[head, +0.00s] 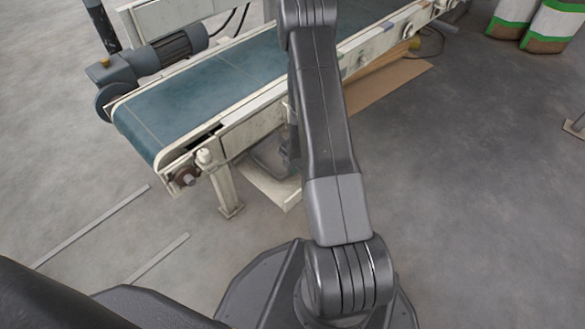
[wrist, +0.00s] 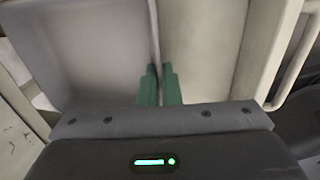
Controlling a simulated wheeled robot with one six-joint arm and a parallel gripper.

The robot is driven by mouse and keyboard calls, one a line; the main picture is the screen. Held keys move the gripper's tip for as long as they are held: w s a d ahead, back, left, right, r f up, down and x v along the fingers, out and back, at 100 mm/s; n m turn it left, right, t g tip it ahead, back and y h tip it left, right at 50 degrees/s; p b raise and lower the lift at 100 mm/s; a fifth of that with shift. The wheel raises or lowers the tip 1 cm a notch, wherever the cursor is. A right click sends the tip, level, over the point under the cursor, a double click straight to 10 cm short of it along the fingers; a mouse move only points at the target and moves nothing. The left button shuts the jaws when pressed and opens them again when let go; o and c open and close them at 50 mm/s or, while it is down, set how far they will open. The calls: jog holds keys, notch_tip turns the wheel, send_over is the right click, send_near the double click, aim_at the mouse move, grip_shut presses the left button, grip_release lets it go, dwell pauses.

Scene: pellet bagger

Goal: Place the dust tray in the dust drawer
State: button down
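My gripper (wrist: 160,82) shows in the wrist view with its two green fingers close together. A thin pale upright edge runs up from between them, and they look shut on it. It appears to be a wall of the dust tray (wrist: 80,50), the pale grey surface left of the fingers. A beige panel (wrist: 200,50) lies right of the fingers; I cannot tell if it belongs to the dust drawer. In the head view my arm covers much of the area below the conveyor, and gripper and tray cannot be made out clearly there.
A conveyor (head: 205,88) with a blue-green belt stands left of and behind my arm, its motor (head: 150,62) on the left. A pale flat piece (head: 270,188) lies low beneath it. Bags (head: 550,25) stand at the far right. The right floor is mostly open.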

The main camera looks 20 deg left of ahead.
jog(key=shift+f, duration=0.15)
jog(key=shift+f, duration=0.2)
jog(key=c, duration=1.6)
grip_release()
jog(key=shift+r, duration=0.1)
jog(key=shift+r, duration=0.15)
jog(key=r+p, duration=0.3)
jog(key=r, duration=0.1)
jog(key=d+r+p, duration=0.1)
jog(key=r+p, duration=0.1)
jog(key=r, duration=0.2)
jog(key=s+d+r+p, duration=0.1)
jog(key=r+p, duration=0.2)
jog(key=r, duration=0.1)
jog(key=shift+d+p, duration=0.1)
jog(key=shift+p, duration=0.25)
jog(key=shift+f, duration=0.1)
